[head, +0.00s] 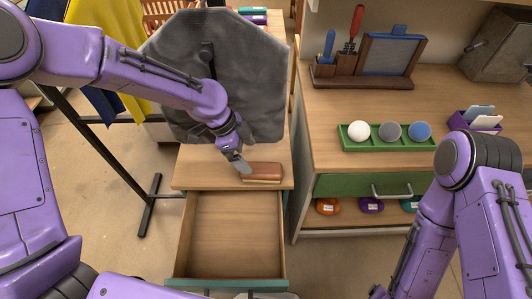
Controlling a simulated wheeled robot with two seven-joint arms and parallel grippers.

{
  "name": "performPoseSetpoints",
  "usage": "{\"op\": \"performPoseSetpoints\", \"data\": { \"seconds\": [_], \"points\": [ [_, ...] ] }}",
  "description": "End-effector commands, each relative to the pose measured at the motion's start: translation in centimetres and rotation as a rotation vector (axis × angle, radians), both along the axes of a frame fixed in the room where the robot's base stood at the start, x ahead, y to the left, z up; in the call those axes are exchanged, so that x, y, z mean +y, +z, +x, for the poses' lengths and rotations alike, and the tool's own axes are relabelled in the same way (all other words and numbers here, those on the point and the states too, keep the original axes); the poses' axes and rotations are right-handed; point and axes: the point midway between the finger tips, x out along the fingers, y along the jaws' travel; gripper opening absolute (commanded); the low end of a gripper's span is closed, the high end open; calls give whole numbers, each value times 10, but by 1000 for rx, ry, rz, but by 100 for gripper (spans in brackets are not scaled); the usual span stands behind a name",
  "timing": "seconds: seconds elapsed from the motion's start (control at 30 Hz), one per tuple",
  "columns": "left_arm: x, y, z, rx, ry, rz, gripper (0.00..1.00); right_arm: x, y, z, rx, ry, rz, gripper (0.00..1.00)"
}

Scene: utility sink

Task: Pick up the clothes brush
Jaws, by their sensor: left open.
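The clothes brush (263,172) appears to be the brown wooden block with a pale lower edge. It lies flat on the wooden top, just behind the open drawer. My left gripper (244,167) reaches down from the upper left and is open, with its fingertips at the left end of the brush. I cannot tell whether they touch it. My right arm runs down the right side, and its gripper is out of view.
An empty open drawer (232,235) juts out below the brush. On the right counter stand a green tray (350,143) with three balls, a tool holder (340,76) and a purple card holder (458,122).

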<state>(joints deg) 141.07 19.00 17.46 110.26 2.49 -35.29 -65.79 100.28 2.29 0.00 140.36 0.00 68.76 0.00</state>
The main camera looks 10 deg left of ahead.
Motion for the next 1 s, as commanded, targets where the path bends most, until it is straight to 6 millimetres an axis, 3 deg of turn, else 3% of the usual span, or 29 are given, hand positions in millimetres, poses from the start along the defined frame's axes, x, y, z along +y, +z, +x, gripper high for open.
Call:
{"op": "performPoseSetpoints", "data": {
  "seconds": [0.13,0.7,1.0],
  "points": [
    [-2,-6,0,3,-1,1,92,0,1,0,1,0,1,79],
    [-38,-89,4,3,-1,1,92,0,18,0,1,0,1,79],
    [-41,-97,5,-1,-1,0,88,0,18,0,1,0,1,79]
  ]
}}
